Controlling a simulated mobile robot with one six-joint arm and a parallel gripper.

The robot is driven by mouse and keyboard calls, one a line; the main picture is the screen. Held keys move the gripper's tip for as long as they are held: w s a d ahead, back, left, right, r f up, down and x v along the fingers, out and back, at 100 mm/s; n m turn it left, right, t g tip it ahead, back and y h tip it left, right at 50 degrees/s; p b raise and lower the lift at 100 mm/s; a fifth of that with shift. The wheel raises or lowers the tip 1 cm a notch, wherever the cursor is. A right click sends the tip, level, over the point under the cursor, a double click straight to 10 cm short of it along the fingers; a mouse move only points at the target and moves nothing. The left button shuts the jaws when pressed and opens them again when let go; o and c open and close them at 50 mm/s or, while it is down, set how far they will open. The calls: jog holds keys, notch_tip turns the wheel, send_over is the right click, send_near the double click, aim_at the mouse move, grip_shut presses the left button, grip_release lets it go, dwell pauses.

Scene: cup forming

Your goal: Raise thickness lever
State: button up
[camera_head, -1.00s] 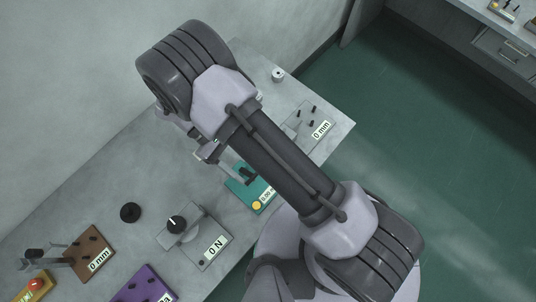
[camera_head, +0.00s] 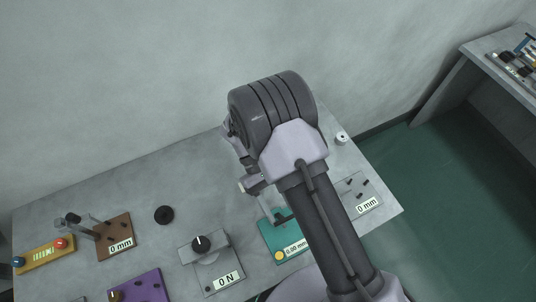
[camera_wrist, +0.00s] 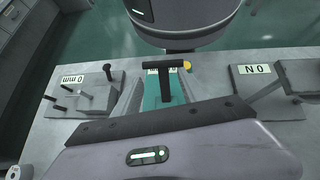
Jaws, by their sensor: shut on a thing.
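The teal thickness gauge (camera_head: 275,239) stands near the front edge of the bench. Its white display reads 0.00 mm and a yellow knob is on its front corner. A black T-shaped lever handle (camera_wrist: 166,65) stands over the teal gauge (camera_wrist: 152,93) in the wrist view. My gripper (camera_head: 267,208) reaches down to the gauge from behind and is shut on the lever. My arm and wrist hide part of it in the head view. In the wrist view the gripper body fills the bottom and the fingertips are hard to make out.
A grey "0 N" box with a black knob (camera_head: 203,244) stands left of the gauge. A grey "0 mm" block (camera_head: 357,195) with black pegs stands right of it. A brown "0 mm" block (camera_head: 114,237), a purple block (camera_head: 140,285) and a black disc (camera_head: 164,214) are further left. A wall rises behind.

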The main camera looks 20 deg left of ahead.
jog(key=w+a+r+p, duration=0.2)
jog(key=a+r+p, duration=0.1)
jog(key=r+p, duration=0.2)
jog(key=w+a+r+p, duration=0.3)
jog(key=r+p, duration=0.2)
jog(key=r, duration=0.4)
jog(key=shift+w+a+r, duration=0.15)
jog(key=shift+w+r, duration=0.15)
jog(key=shift+r, duration=0.05)
dwell(0.3)
